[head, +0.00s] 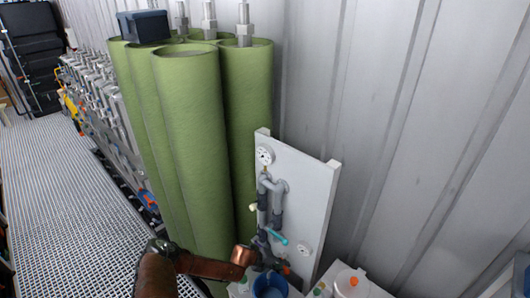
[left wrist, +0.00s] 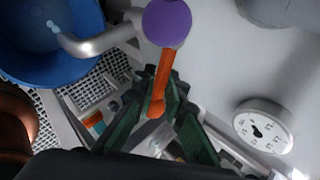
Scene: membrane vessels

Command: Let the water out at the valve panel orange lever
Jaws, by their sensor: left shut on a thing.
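The valve panel (head: 312,195) is a white upright board with grey pipes, standing in front of the green vessels in the head view. The orange lever (left wrist: 161,82) runs down from a purple round valve part (left wrist: 167,22) in the left wrist view. My left gripper (left wrist: 160,108) is shut on the orange lever, with dark green fingers on both sides of it. In the head view my left gripper (head: 270,262) is low at the panel's foot. A grey bent spout (left wrist: 95,43) points over a blue bucket (left wrist: 25,65); pale spots show inside the bucket.
A turquoise lever (head: 279,238) sits on the pipes just above my left gripper. A round gauge (left wrist: 263,126) is close by on the panel. A white container (head: 351,284) stands at the lower right. Tall green vessels (head: 195,130) stand behind, and a grated walkway (head: 60,200) lies left.

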